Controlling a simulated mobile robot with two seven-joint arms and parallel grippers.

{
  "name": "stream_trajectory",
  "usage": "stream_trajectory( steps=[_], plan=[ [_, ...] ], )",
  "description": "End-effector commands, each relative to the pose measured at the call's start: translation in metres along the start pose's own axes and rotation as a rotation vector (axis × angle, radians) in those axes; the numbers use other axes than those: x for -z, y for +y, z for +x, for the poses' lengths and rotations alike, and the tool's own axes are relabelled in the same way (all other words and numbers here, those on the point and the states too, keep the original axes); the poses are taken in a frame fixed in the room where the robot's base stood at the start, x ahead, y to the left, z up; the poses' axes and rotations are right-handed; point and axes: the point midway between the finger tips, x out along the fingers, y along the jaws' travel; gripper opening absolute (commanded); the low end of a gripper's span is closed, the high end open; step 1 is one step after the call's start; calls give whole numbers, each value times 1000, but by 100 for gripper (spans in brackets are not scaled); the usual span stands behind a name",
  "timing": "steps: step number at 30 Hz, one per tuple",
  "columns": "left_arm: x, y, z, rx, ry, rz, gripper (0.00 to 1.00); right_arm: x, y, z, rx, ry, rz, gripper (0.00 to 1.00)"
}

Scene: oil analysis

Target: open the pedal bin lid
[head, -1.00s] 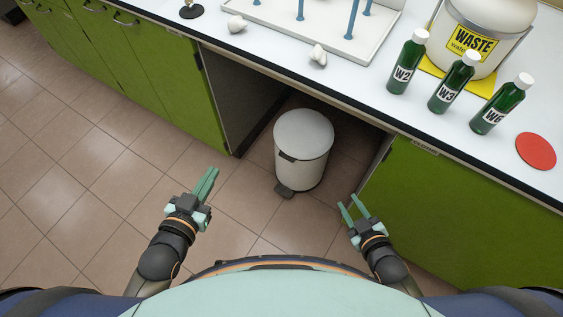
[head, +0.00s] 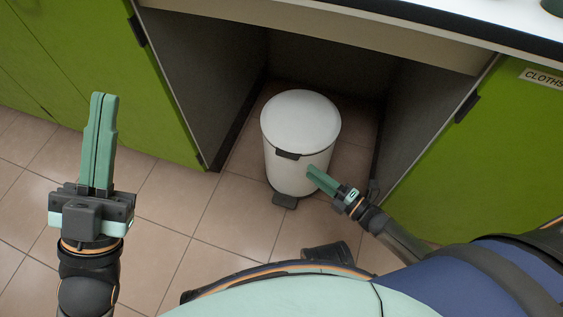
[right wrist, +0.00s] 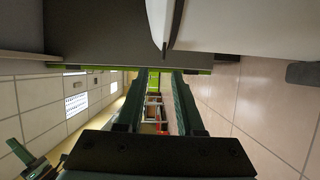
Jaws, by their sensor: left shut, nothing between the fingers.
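The white pedal bin (head: 298,150) stands upright on the floor in the recess under the bench. Its round lid (head: 301,118) is down, with a dark tab (head: 288,154) at the front edge. Its dark pedal (head: 285,201) juts out at the floor. My right gripper (head: 312,172) is at the bin's right front side in the head view; whether it touches is unclear. In the right wrist view its fingers (right wrist: 160,75) are apart with nothing between them. A pale curved surface, apparently the bin, fills the top right there. My left gripper (head: 104,97) is shut and empty, well left of the bin.
Green cabinets (head: 150,90) flank the recess on the left and on the right, where one bears a "CLOTHS" label (head: 541,77). The bench edge (head: 400,42) overhangs above. Tiled floor (head: 175,215) is free between my left gripper and the bin.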

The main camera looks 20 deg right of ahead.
Motion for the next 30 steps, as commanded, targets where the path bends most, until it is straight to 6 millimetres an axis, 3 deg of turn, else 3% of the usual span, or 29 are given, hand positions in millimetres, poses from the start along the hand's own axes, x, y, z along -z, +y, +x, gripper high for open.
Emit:
stream_trajectory(
  steps=[1, 5, 19, 30],
  plan=[
    [0, 3, -4, -3, 20, 4, 0, -1, -8, 0, -5, 9, -18, 36],
    [4, 4, -5, -5, 38, 8, 0, -1, -8, 4, -14, 19, -38, 36],
    [-9, 11, -15, -11, 25, 19, 0, 0, -7, 68, -13, 18, -35, 36],
    [-10, 11, -15, -12, 24, 20, 0, 0, -6, 75, -11, 17, -34, 36]
  ],
)
